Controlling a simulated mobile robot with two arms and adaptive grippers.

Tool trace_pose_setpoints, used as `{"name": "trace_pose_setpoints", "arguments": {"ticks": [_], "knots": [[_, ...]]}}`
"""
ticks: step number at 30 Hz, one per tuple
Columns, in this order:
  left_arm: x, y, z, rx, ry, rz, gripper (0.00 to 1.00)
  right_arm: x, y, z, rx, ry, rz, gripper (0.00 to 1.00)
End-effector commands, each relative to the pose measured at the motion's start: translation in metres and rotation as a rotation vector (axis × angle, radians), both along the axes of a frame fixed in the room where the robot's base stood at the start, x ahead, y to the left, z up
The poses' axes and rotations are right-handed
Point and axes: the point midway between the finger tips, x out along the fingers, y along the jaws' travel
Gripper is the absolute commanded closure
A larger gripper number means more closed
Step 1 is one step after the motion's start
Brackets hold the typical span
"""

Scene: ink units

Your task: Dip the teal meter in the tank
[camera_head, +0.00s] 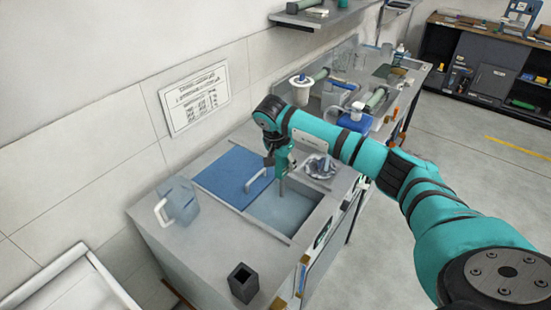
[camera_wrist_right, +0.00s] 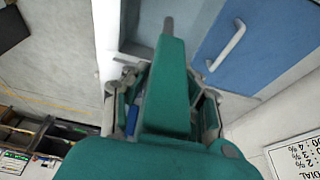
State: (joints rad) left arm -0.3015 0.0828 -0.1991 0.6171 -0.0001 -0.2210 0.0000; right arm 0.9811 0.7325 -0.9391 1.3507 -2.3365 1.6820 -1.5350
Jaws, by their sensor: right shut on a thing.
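The teal meter (camera_wrist_right: 168,85) is upright in my right gripper (camera_head: 279,160), with its grey probe pointing down. In the head view the meter (camera_head: 281,170) hangs over the open part of the tank (camera_head: 282,213), near its back edge. The tank is sunk in the grey counter and holds pale bluish liquid. I cannot tell whether the probe tip touches the liquid. A blue lid (camera_head: 233,176) with a pale handle covers the left part of the tank. My left gripper is out of view.
A clear jug (camera_head: 177,201) with a white handle stands left of the tank. A dark square holder (camera_head: 243,282) stands at the counter's front. A wall chart (camera_head: 195,98) hangs at the left. More counters with gear stand behind.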

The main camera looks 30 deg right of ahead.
Motion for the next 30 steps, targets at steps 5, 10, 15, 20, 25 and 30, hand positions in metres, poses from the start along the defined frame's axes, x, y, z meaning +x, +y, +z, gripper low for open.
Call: {"name": "trace_pose_setpoints", "arguments": {"ticks": [5, 10, 15, 20, 25, 30], "knots": [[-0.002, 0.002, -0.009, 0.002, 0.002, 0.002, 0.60, 0.000, 0.001, -0.013, 0.001, 0.001, 0.001, 1.00], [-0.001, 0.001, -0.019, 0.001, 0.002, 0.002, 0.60, 0.000, 0.001, -0.029, 0.001, 0.001, 0.001, 1.00], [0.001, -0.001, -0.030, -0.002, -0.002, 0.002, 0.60, 0.000, 0.001, -0.046, 0.002, 0.001, 0.002, 1.00], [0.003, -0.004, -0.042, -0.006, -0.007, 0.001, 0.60, 0.000, 0.001, -0.062, 0.000, 0.001, 0.002, 1.00], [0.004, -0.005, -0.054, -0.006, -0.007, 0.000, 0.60, 0.000, 0.001, -0.079, 0.000, 0.000, 0.001, 1.00], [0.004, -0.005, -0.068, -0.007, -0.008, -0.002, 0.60, 0.000, 0.001, -0.096, 0.000, -0.001, 0.000, 1.00]]}}
